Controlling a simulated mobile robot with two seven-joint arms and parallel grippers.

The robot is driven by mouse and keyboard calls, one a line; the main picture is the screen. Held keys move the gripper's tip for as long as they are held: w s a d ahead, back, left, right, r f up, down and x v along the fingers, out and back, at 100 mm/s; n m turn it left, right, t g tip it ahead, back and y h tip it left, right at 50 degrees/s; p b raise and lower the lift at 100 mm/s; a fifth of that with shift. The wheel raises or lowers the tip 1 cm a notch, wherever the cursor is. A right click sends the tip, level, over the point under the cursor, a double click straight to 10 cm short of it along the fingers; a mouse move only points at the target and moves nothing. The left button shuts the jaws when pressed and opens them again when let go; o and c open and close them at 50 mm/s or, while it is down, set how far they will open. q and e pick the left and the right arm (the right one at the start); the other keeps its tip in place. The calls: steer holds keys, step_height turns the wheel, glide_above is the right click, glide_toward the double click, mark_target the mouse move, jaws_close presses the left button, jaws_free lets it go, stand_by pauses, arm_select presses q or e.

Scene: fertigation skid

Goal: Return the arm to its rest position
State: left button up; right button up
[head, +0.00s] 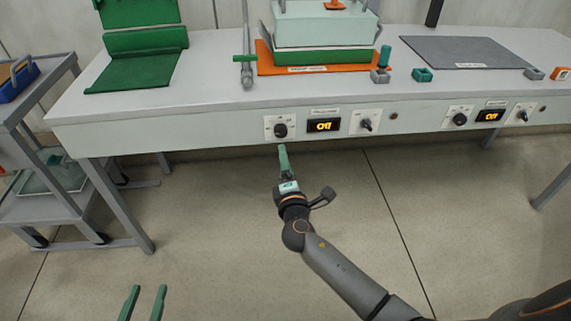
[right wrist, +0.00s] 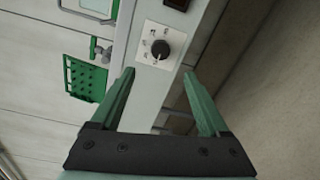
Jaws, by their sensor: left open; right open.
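My right gripper (head: 283,148) is at the end of the arm that comes in from the lower right. It is in front of the bench's front panel, just below the leftmost black knob (head: 280,130). In the right wrist view the right gripper (right wrist: 158,73) is open and empty. The same knob (right wrist: 160,50) shows just beyond the gap between its fingertips, apart from both fingers. My left gripper (head: 147,289) shows only as two green fingers at the bottom left of the head view. They are apart with nothing between them, over bare floor.
The white bench (head: 215,98) carries a green mat (head: 140,65), an orange tray (head: 263,58) and a grey mat (head: 465,52). Its front has a lit display (head: 324,126) and more knobs. A grey cart (head: 60,75) stands at left. The floor before the bench is clear.

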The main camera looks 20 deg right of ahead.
stand_by(0.4)
steer(key=s+a+f+m+g+y, duration=0.1)
steer(key=s+a+f+m+y, duration=0.15)
steer(key=s, duration=0.35)
steer(key=s+a+f+m+g+y, duration=0.1)
steer(key=s+f+m+y, duration=0.1)
steer(key=s+f+m, duration=0.3)
arm_select(q)
steer(key=s+a+r+n+g+y+p, duration=0.1)
steer(key=s+r+g+p, duration=0.3)
steer(key=p, duration=1.7)
steer(key=s+a, duration=0.1)
steer(key=s, duration=0.2)
steer(key=shift+s+n+g+y, duration=0.3)
steer(key=shift+s+n+g, duration=0.1)
arm_select(e)
steer(key=s+r+m+g+y, duration=0.1)
steer(key=s+r+m, duration=0.3)
steer(key=s, duration=0.5)
steer(key=s+a+r+m+g+y, duration=0.1)
steer(key=s+r+m+g, duration=0.3)
steer(key=s, duration=0.5)
steer(key=shift+s+r, duration=0.15)
steer(key=shift+r, duration=0.75)
